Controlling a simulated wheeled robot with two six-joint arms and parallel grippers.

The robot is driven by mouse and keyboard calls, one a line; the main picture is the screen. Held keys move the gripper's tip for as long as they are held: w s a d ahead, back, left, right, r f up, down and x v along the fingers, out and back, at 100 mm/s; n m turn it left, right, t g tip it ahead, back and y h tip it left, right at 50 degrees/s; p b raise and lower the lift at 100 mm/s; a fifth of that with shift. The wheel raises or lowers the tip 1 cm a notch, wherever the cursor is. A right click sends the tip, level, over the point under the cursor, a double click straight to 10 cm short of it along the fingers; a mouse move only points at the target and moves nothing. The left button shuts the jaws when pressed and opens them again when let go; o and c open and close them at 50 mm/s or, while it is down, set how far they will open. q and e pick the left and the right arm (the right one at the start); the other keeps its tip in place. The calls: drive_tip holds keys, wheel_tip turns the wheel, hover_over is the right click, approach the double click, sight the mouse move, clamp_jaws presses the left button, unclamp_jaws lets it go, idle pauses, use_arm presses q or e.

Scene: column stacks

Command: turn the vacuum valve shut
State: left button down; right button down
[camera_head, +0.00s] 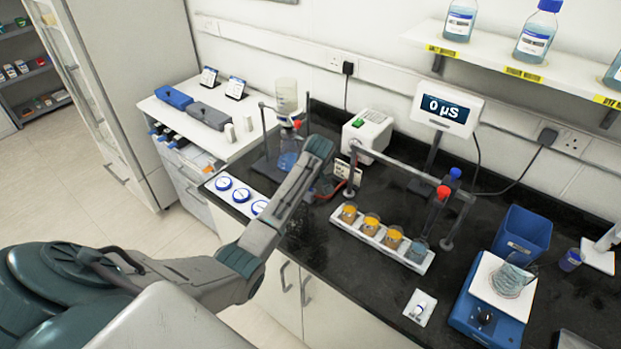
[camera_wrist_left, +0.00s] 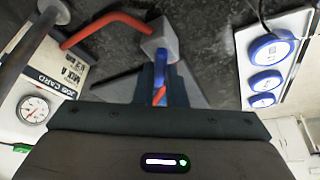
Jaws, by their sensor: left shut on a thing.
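In the left wrist view, the vacuum valve is a grey block (camera_wrist_left: 160,40) with a blue lever (camera_wrist_left: 159,68). A red hose (camera_wrist_left: 105,22) runs to the block from the left, and red also shows between my fingers. My left gripper (camera_wrist_left: 160,82) is shut on the blue lever. The lever lies roughly in line with the fingers; its exact angle is hard to tell. In the head view my left arm covers the valve and the gripper tips. My right gripper is in neither view.
A job card (camera_wrist_left: 65,75) and a round gauge (camera_wrist_left: 33,109) stand close by on the left. Blue-ringed discs (camera_wrist_left: 270,50) lie on a white strip at right. In the head view, a white pump box (camera_head: 367,133) and a rack of beakers (camera_head: 345,226) stand right of my arm.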

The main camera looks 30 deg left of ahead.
use_arm(q)
drive_tip(key=m, duration=0.2)
drive_tip(key=m+t+h, duration=0.1)
drive_tip(key=m, duration=0.2)
drive_tip(key=shift+s+a+r+m+h, duration=0.1)
drive_tip(key=shift+s+a+m+h, duration=0.05)
drive_tip(key=shift+a+m+h, duration=0.15)
drive_tip(key=m+h, duration=0.1)
drive_tip(key=m, duration=0.1)
drive_tip(key=m+h, duration=0.1)
drive_tip(key=m, duration=0.2)
drive_tip(key=shift+a+m+t, duration=0.2)
drive_tip(key=shift+m+t, duration=0.1)
drive_tip(key=shift+t, duration=0.1)
drive_tip(key=c, duration=1.5)
unclamp_jaws()
